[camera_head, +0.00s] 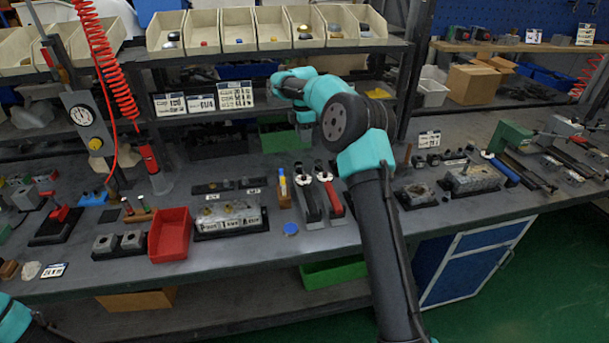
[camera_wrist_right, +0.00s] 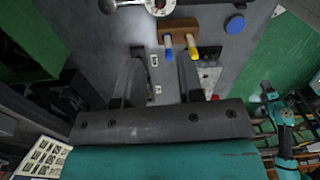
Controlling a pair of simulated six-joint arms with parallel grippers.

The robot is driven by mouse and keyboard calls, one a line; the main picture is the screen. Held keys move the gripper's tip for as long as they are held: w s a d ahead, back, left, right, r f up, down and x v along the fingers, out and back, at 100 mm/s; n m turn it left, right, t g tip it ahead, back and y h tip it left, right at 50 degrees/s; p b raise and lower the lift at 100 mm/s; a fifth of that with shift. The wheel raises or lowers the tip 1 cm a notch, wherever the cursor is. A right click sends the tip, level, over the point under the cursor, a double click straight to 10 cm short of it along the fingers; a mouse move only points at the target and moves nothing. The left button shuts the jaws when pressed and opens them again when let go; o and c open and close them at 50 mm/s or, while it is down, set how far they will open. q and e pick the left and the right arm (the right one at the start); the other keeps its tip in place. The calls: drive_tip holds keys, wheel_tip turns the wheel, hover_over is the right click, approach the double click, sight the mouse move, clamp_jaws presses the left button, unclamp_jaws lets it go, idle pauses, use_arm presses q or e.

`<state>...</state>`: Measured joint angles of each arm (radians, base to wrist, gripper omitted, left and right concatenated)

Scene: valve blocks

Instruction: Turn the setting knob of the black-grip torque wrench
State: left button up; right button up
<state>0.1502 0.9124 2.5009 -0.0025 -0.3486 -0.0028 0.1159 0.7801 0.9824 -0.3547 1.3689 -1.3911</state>
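The black-grip torque wrench (camera_head: 312,207) lies on the bench, left of a red-grip one (camera_head: 334,201). A round white part with a red mark (camera_wrist_right: 160,6) shows on a wrench at the top edge of the right wrist view; whether it is the setting knob I cannot tell. My right gripper (camera_head: 304,136) points down above the back of the bench. In its wrist view the fingers (camera_wrist_right: 158,72) are apart with nothing between them, short of the wrench. My left gripper is out of view; only a bit of its arm shows at lower left.
A wooden block (camera_wrist_right: 179,31) with blue and yellow handles stands beside the wrench. A blue disc (camera_head: 291,229) lies near the front. A red bin (camera_head: 170,236) and a valve block (camera_head: 230,216) stand left. My right forearm hides bench right of the wrenches.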

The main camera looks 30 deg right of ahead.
sight(304, 176)
drive_tip(key=shift+f, duration=0.1)
wheel_tip(304, 176, down, 17)
drive_tip(key=shift+s+f, duration=0.1)
drive_tip(key=shift+s, duration=0.05)
idle(0.5)
drive_tip(key=shift+c, duration=0.2)
drive_tip(key=shift+a, duration=0.1)
clamp_jaws()
